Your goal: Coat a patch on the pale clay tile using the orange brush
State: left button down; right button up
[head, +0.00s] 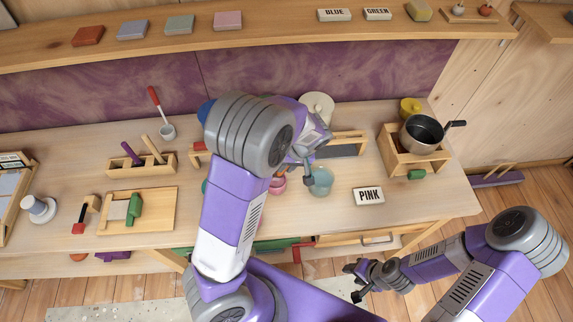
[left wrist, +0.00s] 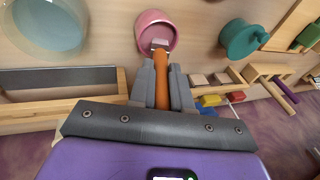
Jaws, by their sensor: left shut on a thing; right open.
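My left gripper (left wrist: 161,85) is shut on the orange brush (left wrist: 162,75). In the left wrist view the brush's tip reaches over the rim of a pink pot (left wrist: 155,20); I cannot tell whether it touches the inside. In the head view the pink pot (head: 277,185) is partly hidden by my left arm, and the brush is hidden. A pale tile (head: 118,209) lies on a wooden board (head: 158,198) at the left of the bench; I cannot be sure it is the clay tile. My right gripper (head: 357,281) is open and empty in front of the bench.
A glass jar (head: 320,181) and a PINK sign (head: 368,196) stand right of the pink pot. A teal pot (left wrist: 240,38) is beside it. A saucepan (head: 422,133) sits on a wooden stand. A green block (head: 134,208) is on the board by the tile.

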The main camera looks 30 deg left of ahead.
pick_arm(q)
jog(key=shift+r+p, duration=2.2)
jog(key=shift+r, duration=1.05)
